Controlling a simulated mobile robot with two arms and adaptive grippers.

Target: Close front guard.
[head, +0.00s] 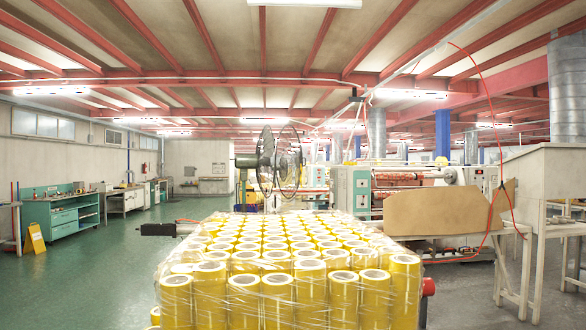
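A pale machine with teal panels (350,190) stands in the middle distance, beyond a wrapped stack of yellow tape rolls (290,265). A second part of the machinery (475,178) with reddish rollers shows to its right. I cannot make out which part is the front guard, or whether it is open or shut. The stack and a brown board (435,211) hide the lower part of the machinery.
A large black fan (267,162) stands behind the stack. A white table-like stand (545,190) is at the right, with a red hose hanging near it. Workbenches (62,212) and a yellow floor sign (34,239) are at the left. The green floor (95,275) left of the stack is clear.

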